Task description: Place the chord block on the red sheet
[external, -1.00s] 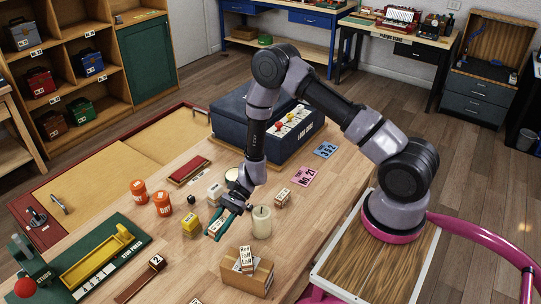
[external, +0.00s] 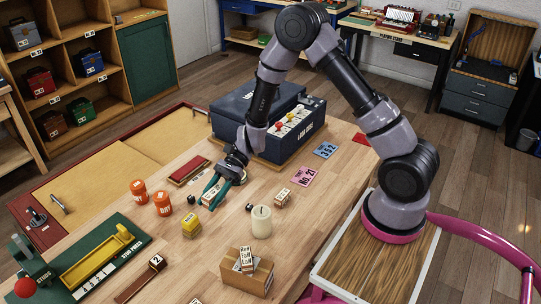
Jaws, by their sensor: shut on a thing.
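My gripper (external: 214,196) is over the wooden table, its teal fingers shut on a small pale block (external: 210,195) with dark marks. The fingers partly cover this block, and I cannot read it or tell if it touches the table. A similar lettered block (external: 283,197) stands right of the gripper, near the pink sheet. More lettered blocks (external: 246,258) stand in a cardboard box at the front. I cannot tell from the lettering which is the chord block. The red sheet (external: 365,139) lies at the table's far right edge, partly hidden behind my arm.
A candle (external: 261,221) stands right of the gripper, and a yellow block (external: 191,225) stands in front. Two orange jars (external: 162,203) are at left. A pink sheet (external: 303,176) and a blue sheet (external: 325,150) lie clear. A large dark box (external: 265,125) stands behind.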

